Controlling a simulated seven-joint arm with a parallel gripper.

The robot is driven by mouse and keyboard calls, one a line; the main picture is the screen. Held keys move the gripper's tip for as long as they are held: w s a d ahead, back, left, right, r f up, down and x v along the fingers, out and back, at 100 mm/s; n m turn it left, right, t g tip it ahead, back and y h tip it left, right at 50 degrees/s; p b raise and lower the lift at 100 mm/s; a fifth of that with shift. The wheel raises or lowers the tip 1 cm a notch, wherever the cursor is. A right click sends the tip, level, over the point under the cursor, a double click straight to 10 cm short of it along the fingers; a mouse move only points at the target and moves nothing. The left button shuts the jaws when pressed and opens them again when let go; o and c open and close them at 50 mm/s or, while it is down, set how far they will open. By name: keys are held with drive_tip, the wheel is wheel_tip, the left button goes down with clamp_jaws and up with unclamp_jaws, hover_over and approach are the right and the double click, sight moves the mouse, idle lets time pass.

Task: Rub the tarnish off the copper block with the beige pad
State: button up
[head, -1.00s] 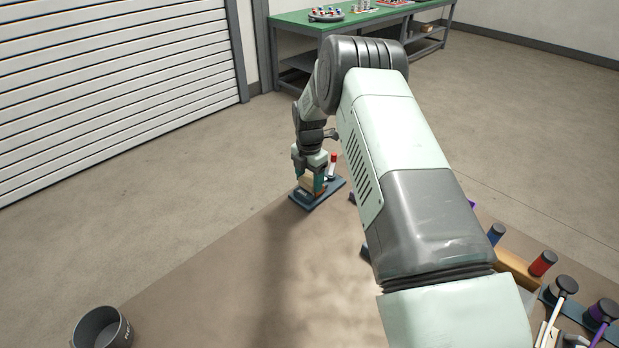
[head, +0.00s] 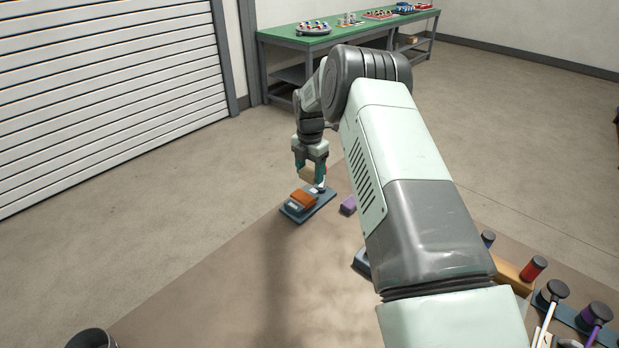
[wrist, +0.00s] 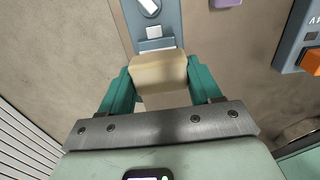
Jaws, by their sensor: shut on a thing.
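The orange-brown copper block (head: 303,198) sits on a blue-grey plate (head: 292,216) at the far end of the brown surface, in the head view. My gripper (head: 309,168) is shut on the beige pad (head: 307,175), above the block. In the wrist view the beige pad (wrist: 158,72) sits between the teal fingers, with part of the plate (wrist: 172,20) beyond it. The copper block cannot be made out beneath the pad there. Whether any tarnish is left is too small to tell in the head view.
A purple piece (head: 348,205) lies right of the plate. In the wrist view a second blue-grey fixture with an orange part (wrist: 312,61) is at the right. A dark pot (head: 92,339) is at the near left. The surface's middle is clear.

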drive_tip(key=shift+r, duration=1.5)
